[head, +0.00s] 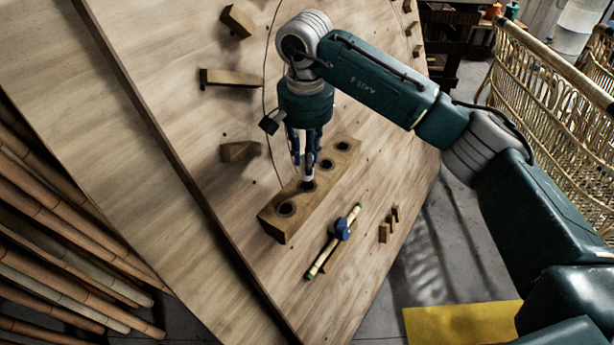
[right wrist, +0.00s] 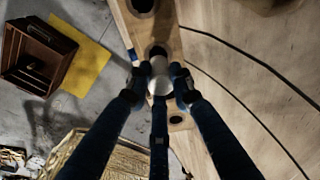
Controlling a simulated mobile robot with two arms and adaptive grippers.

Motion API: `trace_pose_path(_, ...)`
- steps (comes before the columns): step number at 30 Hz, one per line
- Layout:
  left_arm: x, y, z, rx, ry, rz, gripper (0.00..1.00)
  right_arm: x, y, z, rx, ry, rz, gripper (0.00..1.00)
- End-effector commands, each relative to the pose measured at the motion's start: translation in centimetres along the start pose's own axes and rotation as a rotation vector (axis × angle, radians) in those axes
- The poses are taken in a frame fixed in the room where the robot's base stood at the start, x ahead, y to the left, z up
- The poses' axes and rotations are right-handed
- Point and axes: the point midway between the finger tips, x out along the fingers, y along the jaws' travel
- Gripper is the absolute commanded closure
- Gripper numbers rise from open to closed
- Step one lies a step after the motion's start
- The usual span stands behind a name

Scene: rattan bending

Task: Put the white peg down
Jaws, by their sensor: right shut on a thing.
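The white peg (head: 309,178) is small and pale, between the fingertips of my right gripper (head: 307,172) in the head view. In the right wrist view the peg (right wrist: 160,76) shows as a white rounded end between the dark fingers of the gripper (right wrist: 161,84), which are shut on it. The peg is over the wooden block (head: 276,228), at its second hole from the near end. I cannot tell how far the peg's lower end is in the hole. The block, with a row of holes, also shows in the right wrist view (right wrist: 147,32). My left gripper is not in view.
The block lies on a wooden worktable (head: 215,190). A stick with a blue clamp (head: 342,229) and small wooden pieces (head: 384,233) lie right of it. Wooden blocks (head: 230,78) stand to the left. Rattan frames (head: 550,110) stand at right.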

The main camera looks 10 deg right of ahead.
Motion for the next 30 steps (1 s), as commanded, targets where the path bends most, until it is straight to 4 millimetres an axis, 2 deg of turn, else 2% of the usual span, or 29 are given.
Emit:
trace_pose_path(7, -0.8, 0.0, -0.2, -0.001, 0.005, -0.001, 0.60, 1.9, 0.1, 0.2, 0.000, -0.001, 0.001, 0.97)
trace_pose_path(14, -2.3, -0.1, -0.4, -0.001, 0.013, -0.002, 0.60, 5.2, 0.1, 0.5, 0.000, -0.002, 0.000, 0.97)
trace_pose_path(27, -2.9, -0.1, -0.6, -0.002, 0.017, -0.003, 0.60, 5.6, 0.1, 0.4, 0.000, 0.000, -0.001, 0.97)
trace_pose_path(28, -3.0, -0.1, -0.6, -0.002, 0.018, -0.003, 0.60, 5.5, 0.1, 0.4, 0.000, 0.000, -0.001, 0.72)
trace_pose_path(30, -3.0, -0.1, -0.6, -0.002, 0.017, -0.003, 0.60, 5.5, 0.1, 0.4, 0.000, 0.000, -0.001, 0.59)
